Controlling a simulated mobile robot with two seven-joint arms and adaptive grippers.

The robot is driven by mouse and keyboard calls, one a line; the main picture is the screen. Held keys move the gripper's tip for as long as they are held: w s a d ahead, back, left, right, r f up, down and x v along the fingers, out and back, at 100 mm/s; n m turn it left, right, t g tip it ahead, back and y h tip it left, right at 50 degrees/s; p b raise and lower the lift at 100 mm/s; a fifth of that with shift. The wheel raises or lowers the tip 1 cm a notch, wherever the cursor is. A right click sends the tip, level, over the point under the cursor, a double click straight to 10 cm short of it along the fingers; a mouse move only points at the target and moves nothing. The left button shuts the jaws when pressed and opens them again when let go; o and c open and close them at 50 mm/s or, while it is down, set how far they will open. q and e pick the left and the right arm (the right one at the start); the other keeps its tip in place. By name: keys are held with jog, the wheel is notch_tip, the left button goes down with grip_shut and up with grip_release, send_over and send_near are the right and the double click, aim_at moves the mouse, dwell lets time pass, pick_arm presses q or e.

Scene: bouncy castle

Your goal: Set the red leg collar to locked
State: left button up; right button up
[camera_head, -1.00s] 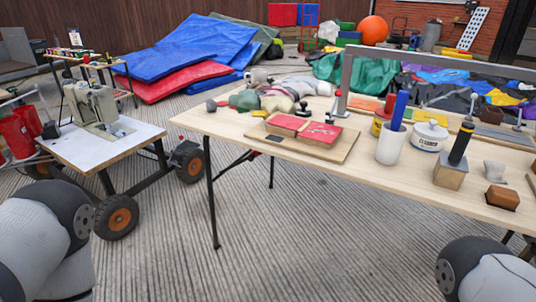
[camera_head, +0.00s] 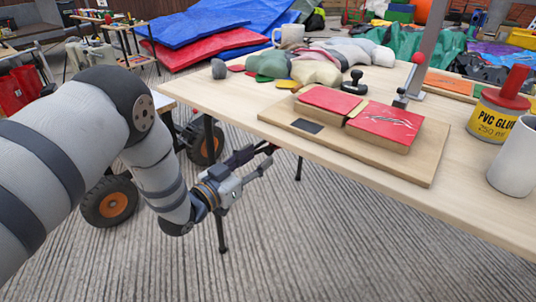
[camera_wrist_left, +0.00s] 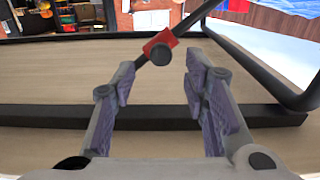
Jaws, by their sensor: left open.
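The red leg collar (camera_wrist_left: 170,40) sits on a thin black bar of the table's folding leg in the left wrist view. A round dark knob (camera_wrist_left: 161,54) sticks out of it towards me. My left gripper (camera_wrist_left: 163,75) is open, its two fingers pointing towards the collar, one on each side of its line. The collar appears just beyond the fingertips; I cannot tell whether anything touches. In the head view my left gripper (camera_head: 268,158) is beside the near left edge of the table (camera_head: 215,92), below the top. The collar cannot be made out there. My right gripper is not in view.
Black frame tubes (camera_wrist_left: 70,118) and the pale table underside surround my fingers in the left wrist view. On the table are a wooden board with red pads (camera_head: 385,124), a glue can (camera_head: 492,118) and a white cup (camera_head: 515,160). The ribbed floor in front is clear.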

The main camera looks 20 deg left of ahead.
aim_at(267, 151)
pick_arm(q)
jog(key=x, duration=0.4)
jog(key=shift+w+b, duration=0.15)
jog(key=shift+b, duration=0.25)
grip_shut()
jog(key=a+f+b, duration=0.1)
jog(key=w+a+f+b, duration=0.1)
jog(key=a+f, duration=0.1)
jog(key=a+f+b, duration=0.1)
jog(key=shift+w+a+f, duration=0.3)
jog(key=shift+f, duration=0.05)
jog(key=shift+w+a+f+b, duration=0.1)
jog(key=shift+w+a+b, duration=0.05)
jog(key=shift+a+b, duration=0.25)
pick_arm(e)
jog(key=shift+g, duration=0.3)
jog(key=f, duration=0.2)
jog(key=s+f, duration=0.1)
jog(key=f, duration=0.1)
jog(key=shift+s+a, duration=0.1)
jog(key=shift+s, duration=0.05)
pick_arm(q)
grip_release()
jog(key=shift+a, duration=0.1)
